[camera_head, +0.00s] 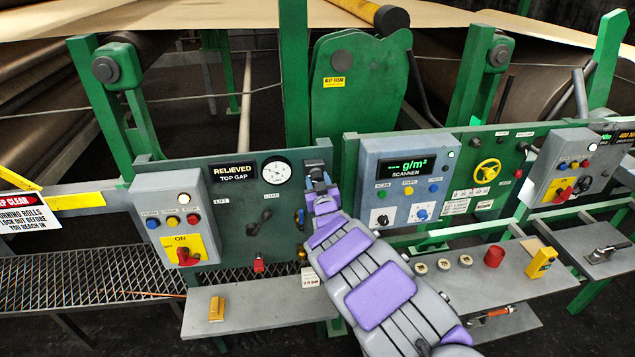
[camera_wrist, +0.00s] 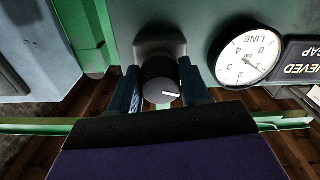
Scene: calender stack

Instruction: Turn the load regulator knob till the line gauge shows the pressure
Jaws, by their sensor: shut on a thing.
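The load regulator knob (camera_wrist: 160,82) is dark and round, with a white index line pointing right in the wrist view. It sits on a grey mount on the green panel. My gripper (camera_wrist: 160,92) is shut on the knob, one finger on each side. In the head view my gripper (camera_head: 318,182) reaches the panel's right end and mostly hides the knob. The line gauge (camera_wrist: 246,54) is a white dial beside the knob, upside down in the wrist view; its needle slants, and the exact reading is unclear. The same gauge (camera_head: 276,172) shows small in the head view.
A "RELIEVED TOP GAP" display (camera_head: 233,171) is left of the gauge. A grey box with a red rotary switch (camera_head: 187,256) stands further left. A scanner box (camera_head: 408,180) is close on my arm's right. Shelves (camera_head: 260,307) run below the panels.

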